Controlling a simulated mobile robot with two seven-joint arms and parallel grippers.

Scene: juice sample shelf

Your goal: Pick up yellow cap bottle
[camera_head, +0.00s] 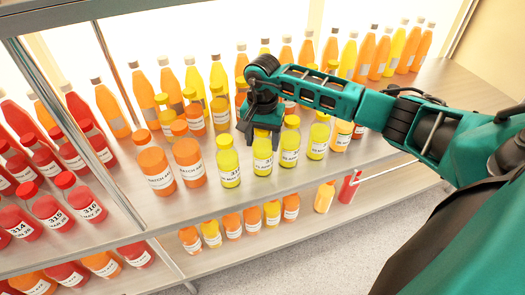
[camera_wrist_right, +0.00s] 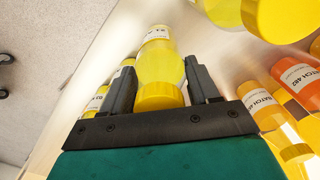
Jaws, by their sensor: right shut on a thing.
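My right gripper (camera_head: 262,122) reaches down from the right onto the front row of the upper shelf. It is shut on a yellow cap bottle (camera_head: 262,158) with yellow juice and a white label. In the right wrist view the same bottle (camera_wrist_right: 158,62) sits between the two dark fingers of the gripper (camera_wrist_right: 161,78), its yellow cap towards the palm. In the head view the gripper hides the bottle's cap. Whether its base touches the shelf is hard to tell. My left gripper is not in view.
Similar yellow cap bottles stand close on both sides, one on the left (camera_head: 228,165) and one on the right (camera_head: 289,145). Orange bottles (camera_head: 157,172) stand further left. Tall bottles line the back. A metal post (camera_head: 118,190) divides off red bottles (camera_head: 48,210). The shelf's front edge (camera_head: 300,180) is clear.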

